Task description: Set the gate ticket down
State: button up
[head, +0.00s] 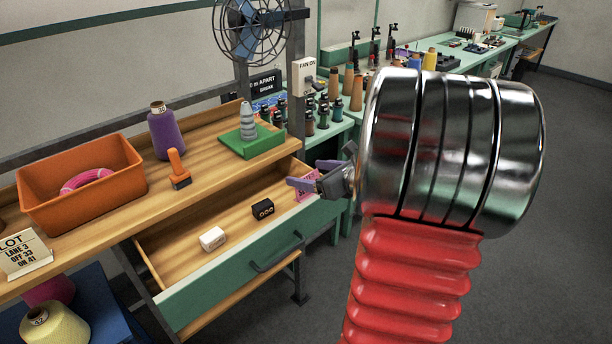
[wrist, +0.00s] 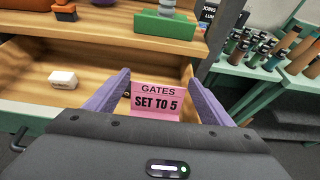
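The gate ticket (wrist: 157,101) is a pink card reading "GATES SET TO 5". In the head view the ticket (head: 312,188) shows at the right end of the open drawer (head: 190,258), partly covered by a finger. My gripper (head: 314,174) has purple fingers, spread apart. In the wrist view my gripper (wrist: 160,76) has one finger on each side of the ticket, with a narrow gap showing at each edge. The ticket's lower edge is hidden by the gripper body, so its contact with the drawer floor cannot be seen.
In the drawer lie a black block (head: 262,209) and a white block (head: 212,239). On the bench above stand an orange bin (head: 75,205), a purple cone (head: 165,133), an orange-handled tool (head: 178,170) and a green stand (head: 246,147). A fan post stands behind the drawer's right end.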

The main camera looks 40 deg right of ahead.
jog(key=shift+o, duration=1.4)
jog(key=shift+r, duration=0.75)
jog(key=v, duration=1.2)
jog(key=shift+f, duration=0.1)
jog(key=shift+a, duration=0.1)
